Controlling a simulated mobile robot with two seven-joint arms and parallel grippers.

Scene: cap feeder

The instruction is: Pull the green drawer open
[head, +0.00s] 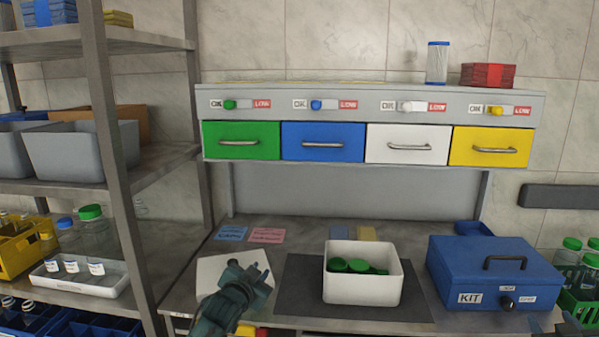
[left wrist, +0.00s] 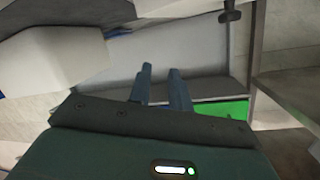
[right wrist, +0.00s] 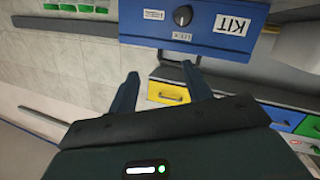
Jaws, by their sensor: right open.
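The green drawer (head: 240,153) is the leftmost of a row under the shelf unit and is shut, its front flush with the others. Its metal handle (head: 239,143) runs across the front and nothing touches it. My left gripper (head: 254,268) is open and empty, low over the table, below the green drawer and apart from it. A green patch, apparently the drawer (left wrist: 230,109), shows right of its fingers in the left wrist view. My right gripper (right wrist: 160,72) is open and empty, near the blue KIT box (right wrist: 212,25).
The blue drawer (head: 322,153), white drawer (head: 405,156) and yellow drawer (head: 488,158) continue the row. A white bin (head: 362,290) with green caps stands right of my left gripper. A metal shelf post (head: 118,150) rises at left. The space before the drawers is clear.

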